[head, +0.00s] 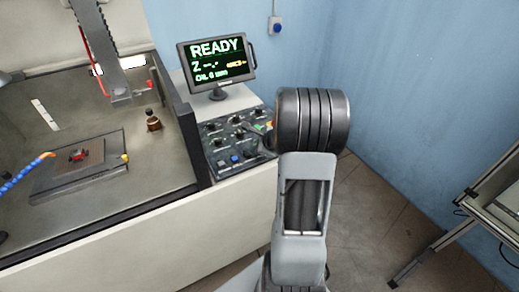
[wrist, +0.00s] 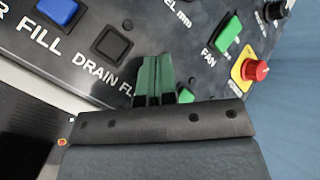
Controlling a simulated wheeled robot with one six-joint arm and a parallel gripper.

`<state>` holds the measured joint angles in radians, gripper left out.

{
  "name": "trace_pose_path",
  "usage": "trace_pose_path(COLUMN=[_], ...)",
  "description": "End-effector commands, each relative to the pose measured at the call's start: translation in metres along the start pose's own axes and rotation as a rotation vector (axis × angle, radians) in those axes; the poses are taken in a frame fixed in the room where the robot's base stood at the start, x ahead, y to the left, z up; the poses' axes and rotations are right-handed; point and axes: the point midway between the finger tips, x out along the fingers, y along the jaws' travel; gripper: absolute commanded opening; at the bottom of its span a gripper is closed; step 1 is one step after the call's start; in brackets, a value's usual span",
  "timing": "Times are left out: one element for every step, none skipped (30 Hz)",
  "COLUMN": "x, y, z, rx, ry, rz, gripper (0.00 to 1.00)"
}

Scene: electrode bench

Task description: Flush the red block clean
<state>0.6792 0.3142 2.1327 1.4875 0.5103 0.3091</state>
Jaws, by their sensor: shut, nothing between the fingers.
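The red block (head: 78,155) sits on a plate in the tank at the left of the head view. A blue hose with an orange nozzle (head: 46,156) points toward it from the left. In the wrist view my gripper (wrist: 156,62) is shut and empty, its green fingers together over the control panel (wrist: 140,22). The fingers cover part of a label that starts "FL", beside the DRAIN label. A green button (wrist: 186,95) shows partly behind the fingers' right side. I cannot tell whether the fingers touch the panel.
A blue FILL button (wrist: 58,9), a dark DRAIN button (wrist: 112,43), a green FAN switch (wrist: 227,34) and a red knob (wrist: 256,70) surround my gripper. The monitor (head: 217,62) reads READY.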

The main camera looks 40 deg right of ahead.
Motion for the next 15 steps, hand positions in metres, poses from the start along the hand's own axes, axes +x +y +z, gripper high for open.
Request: trace_pose_path(x=[0.000,-0.001,-0.001,-0.002,-0.003,-0.004,-0.005,-0.006,-0.007,-0.009,-0.009,-0.011,-0.011,-0.012,-0.012], y=[0.000,0.000,-0.001,-0.001,-0.002,-0.003,-0.003,-0.004,-0.005,-0.006,-0.007,-0.008,-0.008,-0.009,-0.009], z=[0.000,0.000,0.001,0.001,0.002,0.003,0.003,0.004,0.005,0.006,0.007,0.008,0.008,0.009,0.009], rx=[0.000,0.000,0.000,0.000,0.000,0.000,0.000,0.000,0.000,0.000,0.000,0.000,0.000,0.000,0.000], ry=[0.001,0.001,0.001,0.001,0.000,0.000,0.000,0.000,0.000,0.000,0.000,0.000,0.000,0.000,0.000], rz=[0.001,0.001,0.001,0.001,0.001,0.001,0.001,0.001,0.001,0.001,0.000,0.000,0.000,0.000,0.000], gripper=[0.00,0.00,0.00,0.00,0.00,0.00,0.00,0.00,0.00,0.00,0.00,0.00,0.00,0.00,0.00])
